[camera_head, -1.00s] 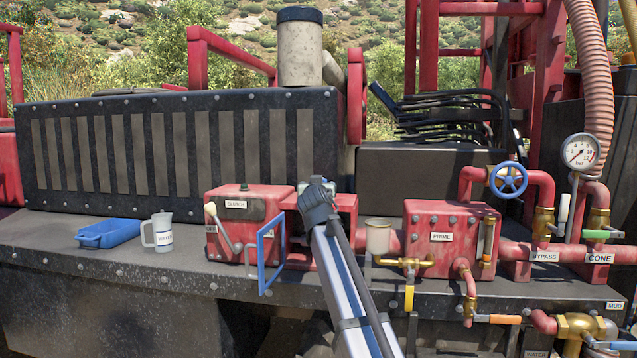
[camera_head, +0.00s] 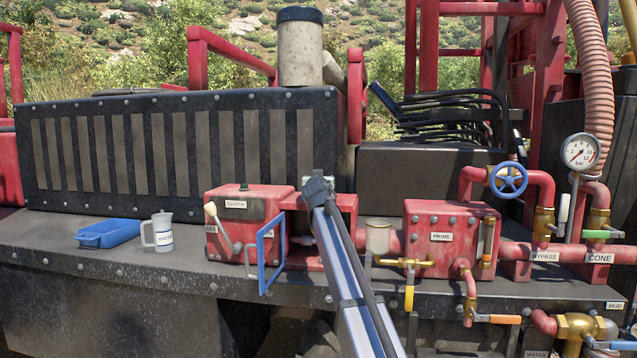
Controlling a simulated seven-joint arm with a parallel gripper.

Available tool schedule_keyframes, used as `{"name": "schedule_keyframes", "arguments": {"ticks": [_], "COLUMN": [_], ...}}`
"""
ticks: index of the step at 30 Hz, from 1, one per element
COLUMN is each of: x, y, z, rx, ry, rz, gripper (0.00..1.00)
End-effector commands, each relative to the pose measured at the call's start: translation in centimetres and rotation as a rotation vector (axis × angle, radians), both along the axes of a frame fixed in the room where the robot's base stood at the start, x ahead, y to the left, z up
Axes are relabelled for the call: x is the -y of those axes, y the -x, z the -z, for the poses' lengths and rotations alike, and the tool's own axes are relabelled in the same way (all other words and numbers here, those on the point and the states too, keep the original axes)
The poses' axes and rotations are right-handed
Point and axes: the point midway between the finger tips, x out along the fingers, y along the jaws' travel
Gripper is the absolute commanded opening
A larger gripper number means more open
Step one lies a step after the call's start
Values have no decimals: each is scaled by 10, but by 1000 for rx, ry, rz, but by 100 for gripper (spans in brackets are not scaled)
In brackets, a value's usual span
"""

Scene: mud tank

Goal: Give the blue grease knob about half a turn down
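No blue grease knob can be made out; my arm covers part of the red open frame (camera_head: 346,203) to the right of the clutch box (camera_head: 254,208). My gripper (camera_head: 317,179) is at the far end of my arm, at the top of that frame. Its fingers are mostly hidden behind my wrist, so I cannot tell whether they are open, shut or touching anything. A small pale piece shows just above the wrist; I cannot tell what it is.
A blue hinged guard (camera_head: 263,262) stands out in front, left of my arm. A beige cup (camera_head: 377,238) and the red prime box (camera_head: 440,262) stand to the right. A blue handwheel (camera_head: 508,180) is farther right. A water jug (camera_head: 161,235) and blue tray (camera_head: 108,231) sit left.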

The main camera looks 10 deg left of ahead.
Motion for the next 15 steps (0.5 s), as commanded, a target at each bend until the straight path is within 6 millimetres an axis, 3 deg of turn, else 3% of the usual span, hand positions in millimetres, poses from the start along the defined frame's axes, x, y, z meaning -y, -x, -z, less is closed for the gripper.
{"name": "schedule_keyframes", "arguments": {"ticks": [4, 15], "x": [0, 0], "y": [0, 1], "z": [0, 0], "rx": [0, 0], "ry": [0, 0], "rz": [0, 0], "gripper": [77, 42]}}
